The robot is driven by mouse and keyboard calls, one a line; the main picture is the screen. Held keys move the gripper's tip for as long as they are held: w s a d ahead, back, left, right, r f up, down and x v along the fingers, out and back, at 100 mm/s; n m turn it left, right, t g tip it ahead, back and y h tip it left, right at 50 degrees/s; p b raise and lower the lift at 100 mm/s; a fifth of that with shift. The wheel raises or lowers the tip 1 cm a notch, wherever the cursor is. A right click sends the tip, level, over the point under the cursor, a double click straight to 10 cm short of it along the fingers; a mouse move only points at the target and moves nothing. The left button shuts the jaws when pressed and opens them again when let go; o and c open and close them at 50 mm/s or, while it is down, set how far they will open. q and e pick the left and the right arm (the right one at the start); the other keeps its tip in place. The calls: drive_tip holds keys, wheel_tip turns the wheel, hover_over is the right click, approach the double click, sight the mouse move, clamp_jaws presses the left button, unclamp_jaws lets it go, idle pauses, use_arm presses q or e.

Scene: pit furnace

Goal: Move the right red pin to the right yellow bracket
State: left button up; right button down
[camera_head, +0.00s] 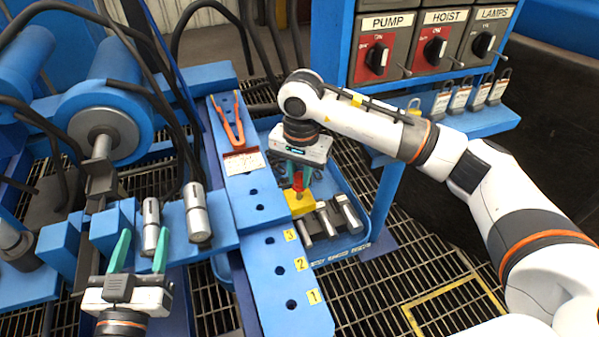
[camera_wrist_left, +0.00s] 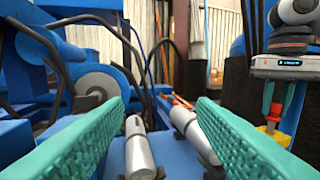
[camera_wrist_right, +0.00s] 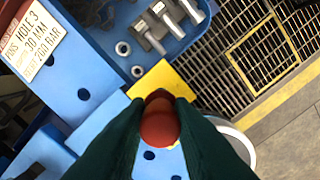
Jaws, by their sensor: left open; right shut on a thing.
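My right gripper (camera_head: 300,178) points down and is shut on a red pin (camera_head: 298,186), directly over a yellow bracket (camera_head: 300,204). In the right wrist view the red pin's round head (camera_wrist_right: 160,122) sits between the dark fingers, with the yellow bracket (camera_wrist_right: 172,82) behind it. The left wrist view also shows the red pin (camera_wrist_left: 275,110) above the yellow bracket (camera_wrist_left: 271,134). I cannot tell whether the pin's lower end is in the bracket. My left gripper (camera_head: 142,243) is open, with nothing between its fingers; no second yellow bracket is clearly seen.
Two silver cylinders (camera_head: 198,214) stand on blue blocks beyond my left gripper. A blue beam (camera_head: 262,215) with holes numbered 1 to 3 carries orange-handled pliers (camera_head: 229,122). A blue tray (camera_head: 345,246) holds metal parts by the bracket. A switch panel (camera_head: 420,45) stands behind.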

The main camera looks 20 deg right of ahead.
drive_tip(key=shift+f+b, duration=0.5)
drive_tip(key=shift+f, duration=0.1)
use_arm(q)
wheel_tip(320, 180, up, 6)
drive_tip(key=s+t+h, duration=0.1)
drive_tip(key=t, duration=0.3)
drive_tip(key=shift+s+d+t+h+b, duration=0.2)
drive_tip(key=shift+d+t+h+b, duration=0.1)
drive_tip(key=shift+b, duration=0.05)
use_arm(e)
drive_tip(key=shift+f, duration=0.4)
use_arm(q)
drive_tip(key=shift+r, duration=0.1)
use_arm(e)
drive_tip(key=c, duration=1.2)
unclamp_jaws()
drive_tip(key=shift+o, duration=0.2)
